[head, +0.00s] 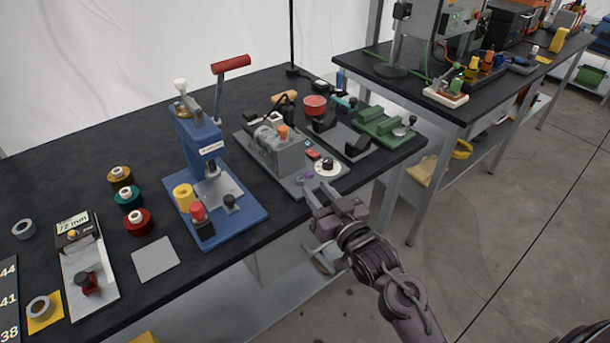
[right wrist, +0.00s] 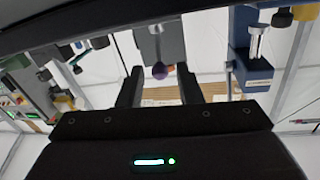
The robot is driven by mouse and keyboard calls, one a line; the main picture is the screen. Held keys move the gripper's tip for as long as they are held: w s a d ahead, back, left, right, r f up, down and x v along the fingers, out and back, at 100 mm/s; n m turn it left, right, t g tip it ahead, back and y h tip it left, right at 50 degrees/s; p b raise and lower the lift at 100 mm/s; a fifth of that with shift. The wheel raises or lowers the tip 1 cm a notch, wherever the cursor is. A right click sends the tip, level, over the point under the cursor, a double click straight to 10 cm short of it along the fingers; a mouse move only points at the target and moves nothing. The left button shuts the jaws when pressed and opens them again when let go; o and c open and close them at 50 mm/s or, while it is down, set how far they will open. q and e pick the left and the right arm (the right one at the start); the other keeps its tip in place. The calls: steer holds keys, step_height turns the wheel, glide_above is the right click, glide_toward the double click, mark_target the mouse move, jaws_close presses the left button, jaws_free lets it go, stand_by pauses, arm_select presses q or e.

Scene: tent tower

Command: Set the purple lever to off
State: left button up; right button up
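The purple lever (head: 308,176) is a small purple piece at the front edge of a grey machine (head: 283,150) on the black table. In the right wrist view its dark purple round knob (right wrist: 159,72) shows between my two finger shapes. My right gripper (head: 328,200) is just in front of the machine, close to the lever on its near side. Its fingers (right wrist: 160,88) are apart with nothing held between them. I cannot tell whether a finger touches the lever. My left gripper is not in view.
A blue press with a red handle (head: 232,63) stands left of the machine. A white dial (head: 327,167) sits right of the lever. A green fixture (head: 384,125) lies further right.

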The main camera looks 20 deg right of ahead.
mark_target(305, 176)
steer(key=w, duration=0.3)
steer(key=w+a, duration=0.1)
steer(key=w, duration=0.2)
steer(key=shift+w+a+f+p, duration=0.1)
steer(key=shift+w+p, duration=0.1)
steer(key=shift+p, duration=0.2)
